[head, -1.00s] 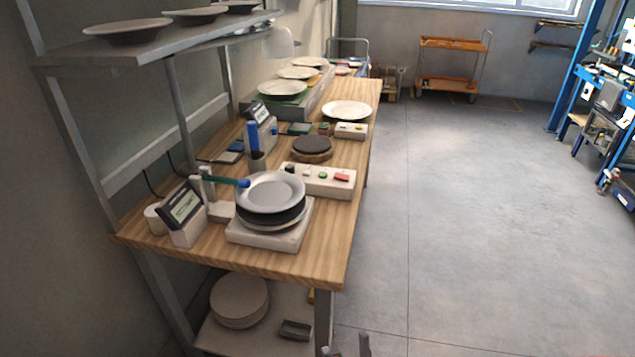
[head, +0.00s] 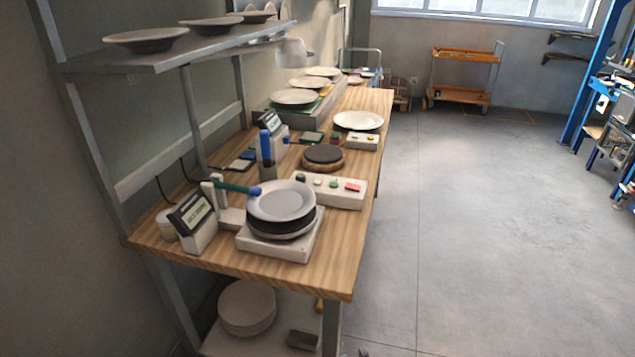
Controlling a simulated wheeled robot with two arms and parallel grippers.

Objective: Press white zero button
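A white control box (head: 345,199) lies on the wooden table behind the plate stack. On its top are a black knob (head: 300,178) at the left, a small white button (head: 318,182), a green button (head: 333,184) and a red button (head: 353,187). I cannot read any label on the white button. A second, smaller white box (head: 362,143) with small coloured buttons lies farther back near the table's right edge. Neither gripper can be made out; only a tiny sliver of something shows at the bottom edge.
A stack of plates (head: 281,200) sits on a white scale base (head: 255,246) in front of the control box. A display (head: 196,215) stands to its left. A dark disc (head: 323,153) lies behind the box. A plate shelf (head: 130,62) overhangs the left. The floor (head: 470,230) at right is clear.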

